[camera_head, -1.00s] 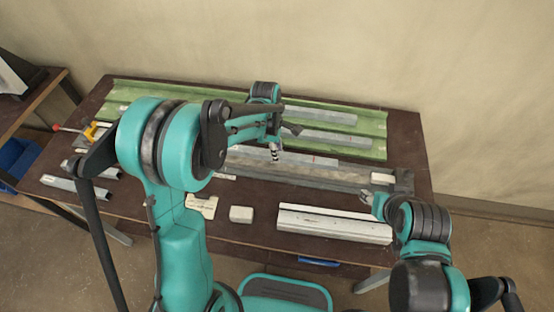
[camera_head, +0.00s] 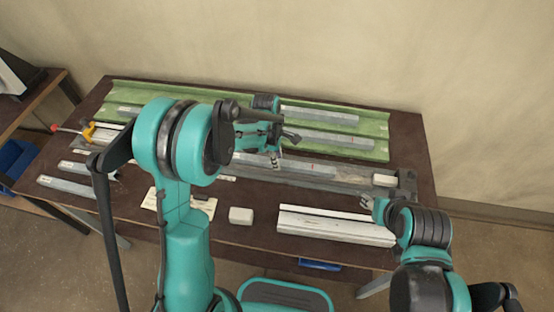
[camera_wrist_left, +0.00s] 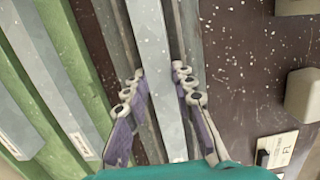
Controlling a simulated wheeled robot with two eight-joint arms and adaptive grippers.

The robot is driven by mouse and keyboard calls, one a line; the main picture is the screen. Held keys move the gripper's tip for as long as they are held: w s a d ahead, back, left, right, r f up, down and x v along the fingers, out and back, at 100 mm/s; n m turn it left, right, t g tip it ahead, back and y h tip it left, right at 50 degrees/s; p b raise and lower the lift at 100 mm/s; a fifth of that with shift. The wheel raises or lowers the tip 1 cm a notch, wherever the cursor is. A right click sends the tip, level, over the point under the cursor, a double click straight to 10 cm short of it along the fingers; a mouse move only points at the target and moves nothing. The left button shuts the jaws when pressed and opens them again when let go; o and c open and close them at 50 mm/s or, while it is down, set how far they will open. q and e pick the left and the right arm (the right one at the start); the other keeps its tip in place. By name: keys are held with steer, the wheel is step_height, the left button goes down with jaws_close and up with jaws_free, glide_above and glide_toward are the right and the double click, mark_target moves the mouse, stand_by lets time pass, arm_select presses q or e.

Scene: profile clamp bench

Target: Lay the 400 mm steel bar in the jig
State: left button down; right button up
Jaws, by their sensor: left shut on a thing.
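The grey steel bar (camera_head: 310,170) runs lengthwise along the long grey jig (camera_head: 355,183) in the middle of the bench. My left gripper (camera_head: 276,161) is shut on this bar. In the left wrist view the fingers (camera_wrist_left: 160,95) stand on both sides of the bar (camera_wrist_left: 155,60), with the grey jig showing beside it. I cannot tell whether the bar touches the jig floor. Its left part is hidden behind my left arm. My right gripper (camera_head: 370,205) is near the jig's right end; whether it is open is unclear.
A green tray (camera_head: 370,155) with several bars lies at the back. A yellow clamp with a red handle (camera_head: 88,131) is at the left, above loose bars (camera_head: 68,187). A white block (camera_head: 240,215) and a pale profile (camera_head: 335,228) lie in front.

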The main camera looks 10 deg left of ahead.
arm_select(q)
steer(key=shift+s+f, duration=0.2)
steer(key=shift+f, duration=0.1)
steer(key=c, duration=1.3)
jaws_free()
steer(key=shift+o, duration=0.2)
steer(key=shift+w+f, duration=0.15)
arm_select(e)
steer(key=shift+f, duration=0.3)
steer(key=shift+r, duration=0.1)
